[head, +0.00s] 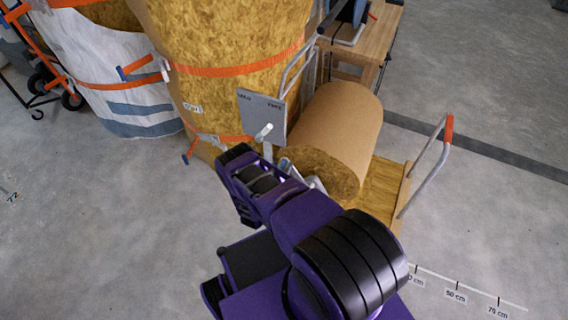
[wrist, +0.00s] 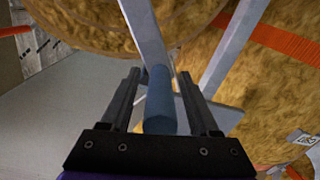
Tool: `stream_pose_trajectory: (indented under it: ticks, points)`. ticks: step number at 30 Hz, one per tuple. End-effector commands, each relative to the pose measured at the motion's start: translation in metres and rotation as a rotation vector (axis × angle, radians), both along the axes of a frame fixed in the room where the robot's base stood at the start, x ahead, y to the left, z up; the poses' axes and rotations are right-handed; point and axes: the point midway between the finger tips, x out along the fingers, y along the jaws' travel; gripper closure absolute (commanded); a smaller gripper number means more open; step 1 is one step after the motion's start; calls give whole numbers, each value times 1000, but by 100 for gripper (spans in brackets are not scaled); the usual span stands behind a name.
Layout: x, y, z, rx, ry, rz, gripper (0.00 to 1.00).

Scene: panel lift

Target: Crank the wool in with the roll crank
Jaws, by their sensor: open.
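In the wrist view my gripper (wrist: 160,73) is open. Its two dark fingers stand on either side of a blue-grey cylindrical grip (wrist: 160,108), with a gap visible on each side. The grip sits at the end of a flat metal bar (wrist: 145,35), which looks like the crank arm. In the head view my arm hides the gripper and the grip. The wool roll (head: 338,125), tan outside with a yellow-brown fibrous end, lies just beyond my arm. Its fibrous face also fills the top of the wrist view (wrist: 95,22).
A grey panel (head: 262,115) with a pale handle stands left of the roll. Large wool bales with orange straps (head: 225,70) rise behind it. A trolley handle (head: 435,155) stands to the right, and a wooden table (head: 370,45) behind.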

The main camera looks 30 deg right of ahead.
Motion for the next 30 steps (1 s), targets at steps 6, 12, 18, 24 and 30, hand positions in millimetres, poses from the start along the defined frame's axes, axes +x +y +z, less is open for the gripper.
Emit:
stream_pose_trajectory:
  ticks: [6, 12, 18, 24, 30]
  points:
    - [0, 1, 0, 0, 0, 0, 38]
    - [0, 1, 0, 0, 0, 0, 56]
    - [0, 1, 0, 0, 0, 0, 92]
    - [0, 1, 0, 1, -1, 1, 100]
    - [0, 1, 0, 1, -1, 1, 100]
